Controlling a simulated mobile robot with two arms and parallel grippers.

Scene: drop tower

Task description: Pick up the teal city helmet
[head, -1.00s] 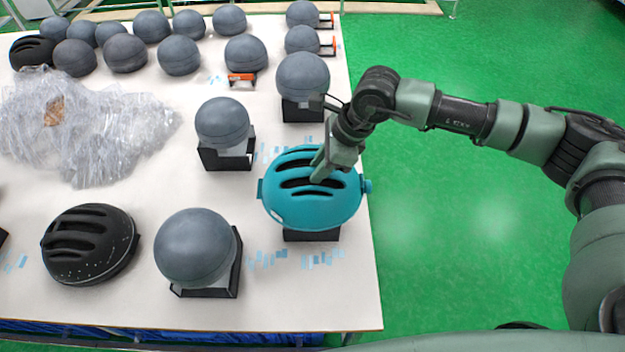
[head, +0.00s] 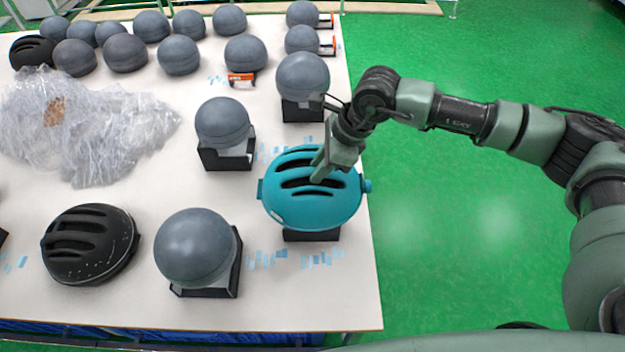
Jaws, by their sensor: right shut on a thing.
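The teal city helmet (head: 312,208) sits on a black stand (head: 311,235) near the right edge of the white table. It has dark vent slots and a small teal knob on its right side. My right gripper (head: 322,174) reaches down from above, its fingers at the vent slots in the top of the helmet. It is shut on the helmet's shell. The fingertips are partly hidden in the slots. My left gripper is not in the head view.
A grey headform (head: 197,248) on a black stand is left of the helmet, another (head: 222,122) behind it. A black helmet (head: 90,245) lies front left. Crumpled clear plastic (head: 85,125) and several grey headforms fill the back. Green floor (head: 470,240) is clear to the right.

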